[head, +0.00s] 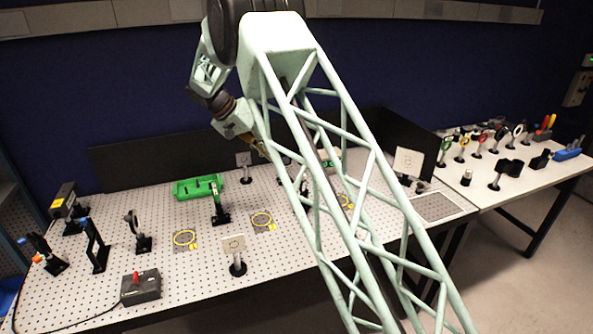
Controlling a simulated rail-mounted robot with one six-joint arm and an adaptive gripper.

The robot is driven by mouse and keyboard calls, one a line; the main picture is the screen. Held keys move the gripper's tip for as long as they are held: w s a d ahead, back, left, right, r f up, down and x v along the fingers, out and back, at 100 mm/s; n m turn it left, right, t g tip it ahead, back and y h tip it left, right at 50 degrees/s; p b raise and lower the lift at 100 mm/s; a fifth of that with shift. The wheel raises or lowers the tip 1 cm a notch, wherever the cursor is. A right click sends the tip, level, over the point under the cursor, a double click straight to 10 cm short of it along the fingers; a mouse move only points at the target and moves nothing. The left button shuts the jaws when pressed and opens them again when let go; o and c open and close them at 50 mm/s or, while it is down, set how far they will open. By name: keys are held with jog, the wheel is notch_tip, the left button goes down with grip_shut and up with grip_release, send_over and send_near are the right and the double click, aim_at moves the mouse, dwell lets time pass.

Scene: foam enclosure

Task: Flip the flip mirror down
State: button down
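Several post-mounted optics stand on the perforated optical table (205,262). I cannot tell for sure which is the flip mirror. A dark upright mount with a green edge (217,204) stands in front of the green tray, and a round-optic mount (138,232) stands farther left. My gripper (263,149) is above the back of the table, right of the green tray and partly behind my arm's lattice link. It appears apart from the mounts. Its fingers are too small and dark to show whether they are open. My arm hides part of the table's middle and right.
A green tray (187,191) lies at the back left. Yellow rings (185,238) mark flat spots. A side table (478,190) at right holds more optics.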

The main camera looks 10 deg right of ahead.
jog(key=shift+w+f, duration=0.7)
jog(key=shift+f, duration=0.05)
jog(key=shift+f, duration=0.1)
jog(key=d+f+p, duration=0.2)
jog(key=d+f, duration=0.5)
jog(key=d, duration=0.2)
jog(key=shift+s+d+f, duration=0.2)
jog(key=shift+f, duration=0.2)
dwell(0.4)
